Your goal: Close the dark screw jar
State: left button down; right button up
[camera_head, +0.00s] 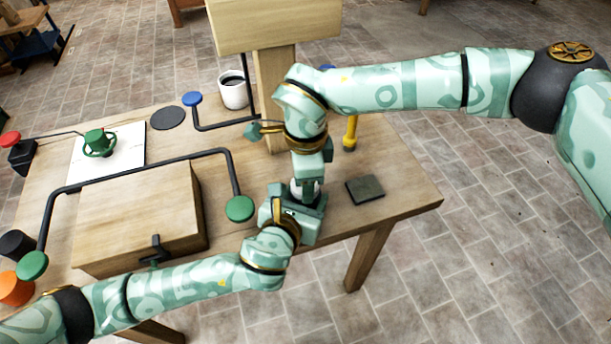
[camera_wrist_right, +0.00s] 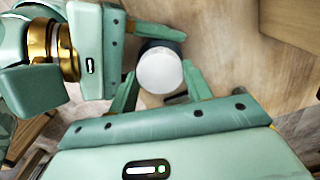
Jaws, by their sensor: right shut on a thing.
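The dark screw jar (camera_wrist_right: 153,45) shows as a dark edge behind a round white lid (camera_wrist_right: 160,71) in the right wrist view. The lid overlaps the jar, but I cannot tell whether the threads meet. My right gripper (camera_wrist_right: 161,84) is shut on the lid, one finger on each side. My left gripper (camera_wrist_right: 163,64) comes in from the side, with its fingers around the jar below the lid. In the head view my right gripper (camera_head: 307,178) points down over my left gripper (camera_head: 297,203), near the table's front edge. They hide most of the jar there; a little white shows between them.
A dark square pad (camera_head: 365,189) lies right of the grippers on the wooden table (camera_head: 410,200). A wooden box (camera_head: 140,215), a bent black bar with green knobs (camera_head: 239,209), a white mug (camera_head: 232,92) and a yellow-handled thing (camera_head: 350,133) stand around. A wooden post (camera_head: 270,85) rises behind.

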jog(key=o, duration=1.1)
jog(key=shift+r, duration=2.25)
jog(key=shift+c, duration=0.5)
